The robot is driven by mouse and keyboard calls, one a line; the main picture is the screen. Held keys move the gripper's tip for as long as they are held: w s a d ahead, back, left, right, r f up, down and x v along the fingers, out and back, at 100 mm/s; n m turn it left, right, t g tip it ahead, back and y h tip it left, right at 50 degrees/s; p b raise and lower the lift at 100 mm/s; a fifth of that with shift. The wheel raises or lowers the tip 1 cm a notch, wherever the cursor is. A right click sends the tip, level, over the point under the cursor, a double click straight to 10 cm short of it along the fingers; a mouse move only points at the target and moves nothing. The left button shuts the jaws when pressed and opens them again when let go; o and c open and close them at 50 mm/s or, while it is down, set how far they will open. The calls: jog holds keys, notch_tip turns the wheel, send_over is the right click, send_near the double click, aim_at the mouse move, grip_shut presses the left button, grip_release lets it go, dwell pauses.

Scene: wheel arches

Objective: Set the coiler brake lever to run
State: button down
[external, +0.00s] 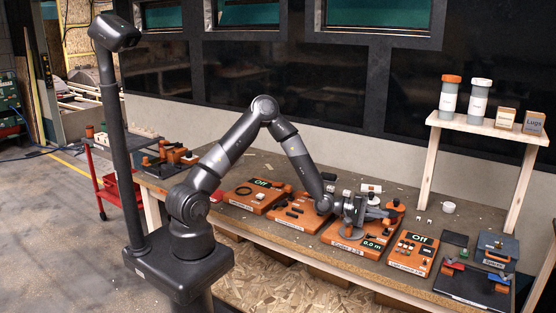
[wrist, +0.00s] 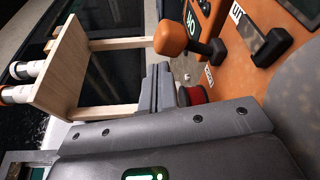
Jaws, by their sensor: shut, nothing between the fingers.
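The orange coiler panel (external: 345,243) sits on the bench, with a display reading 0.0 m. My gripper (external: 372,213) is low over its right half, shut and empty. An orange knob (external: 396,204) stands close beyond the gripper. In the wrist view, an orange rounded knob (wrist: 172,38) on a dark arm stands ahead of my gripper (wrist: 158,88), apart from the fingers. I cannot tell for certain that this is the brake lever, nor read its run mark. A red spool-like part (wrist: 192,95) is right beside the fingers. My arm hides part of the panel.
To the right is another orange panel (external: 413,252) reading Off, then a dark case with red and blue handles (external: 472,287). Other orange panels (external: 258,195) are to the left. A wooden shelf (external: 487,127) with jars stands at the back right. A white cup (external: 448,207) is below it.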

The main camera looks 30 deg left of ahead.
jog(key=v, duration=0.3)
jog(key=f+v, duration=0.1)
jog(key=v, duration=0.2)
jog(key=f+v, duration=0.1)
jog(key=v, duration=0.2)
jog(key=shift+a, duration=0.2)
jog(key=shift+w, duration=0.1)
